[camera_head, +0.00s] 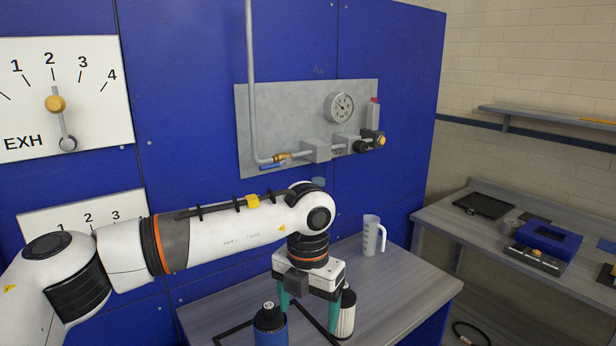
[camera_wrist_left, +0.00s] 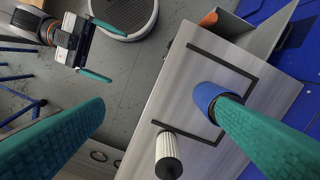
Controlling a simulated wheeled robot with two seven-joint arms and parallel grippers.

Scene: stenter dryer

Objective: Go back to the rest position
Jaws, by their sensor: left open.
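My left gripper (camera_head: 309,308) hangs over the workbench in the head view, with its two teal fingers apart. It also shows in the left wrist view (camera_wrist_left: 160,110), open, with nothing held between the fingers. A blue canister with a black cap (camera_head: 270,328) stands beside the left finger in the head view. In the left wrist view one finger partly covers the blue canister (camera_wrist_left: 208,92). A white ribbed cartridge (camera_head: 346,318) stands beside the other finger and also shows in the wrist view (camera_wrist_left: 168,153). My right gripper (camera_wrist_left: 100,50) shows in the wrist view, its teal fingers apart.
A white jug (camera_head: 371,238) stands at the back of the workbench (camera_head: 415,283). Behind it is a blue wall with a gauge panel (camera_head: 290,110) and pipe. A second bench (camera_head: 450,222) with a blue device (camera_head: 546,243) stands at the right, across a floor gap.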

